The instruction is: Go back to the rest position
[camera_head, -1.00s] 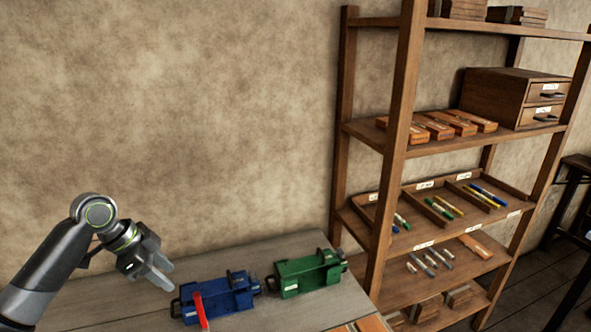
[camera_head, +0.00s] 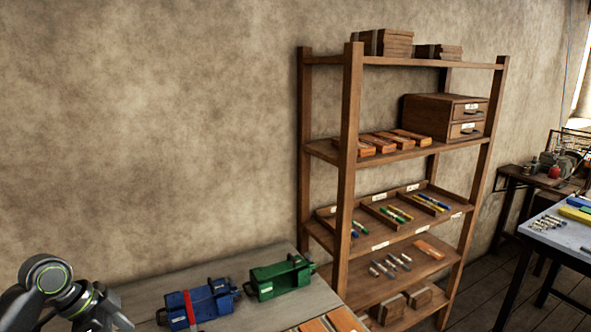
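My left arm comes in at the lower left corner, with the wrist of my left gripper (camera_head: 108,322) at the bottom edge. Its fingertips are cut off by the frame, so I cannot see whether it is open or shut. My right gripper is not in view. A blue vise-like device (camera_head: 203,304) with a red bar stands on the wooden bench (camera_head: 150,292), to the right of my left gripper and apart from it. A green device (camera_head: 281,279) of the same kind stands beside it, further right.
A wooden shelf rack (camera_head: 349,160) stands against the wall, right of the bench, holding orange-brown blocks, pens in trays and a drawer box (camera_head: 436,117). A second table (camera_head: 560,236) with small parts is at the far right. Wood floor shows between them.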

